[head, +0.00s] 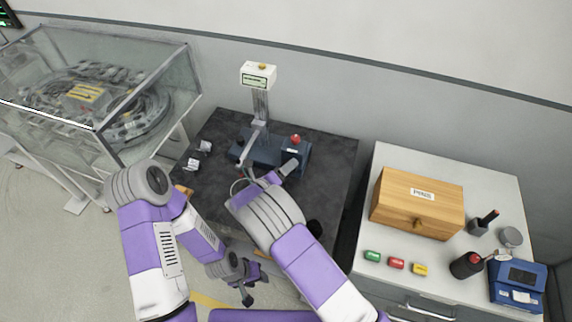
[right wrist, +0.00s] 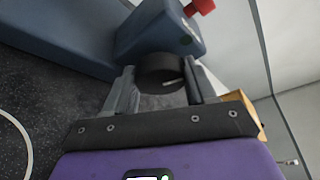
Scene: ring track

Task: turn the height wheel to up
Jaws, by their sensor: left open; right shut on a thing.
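The height wheel (right wrist: 158,70) is a round black knob with a pale mark, on the side of a blue-grey housing in the right wrist view. My right gripper (right wrist: 163,82) is shut on it, one finger on each side. In the head view my right gripper (head: 288,168) is at the right end of the blue device (head: 264,150), and my arm hides the wheel there. The device has a post with a white display head (head: 258,75). My left gripper (head: 248,295) is open and empty, low in front of the dark table, apart from everything.
A red button (head: 295,139) tops the housing. Small white parts (head: 194,164) lie on the dark table (head: 215,132) at left. A glass case (head: 150,70) stands left. A grey cabinet at right holds a wooden box (head: 416,205), coloured pieces (head: 396,263) and a blue device (head: 518,284).

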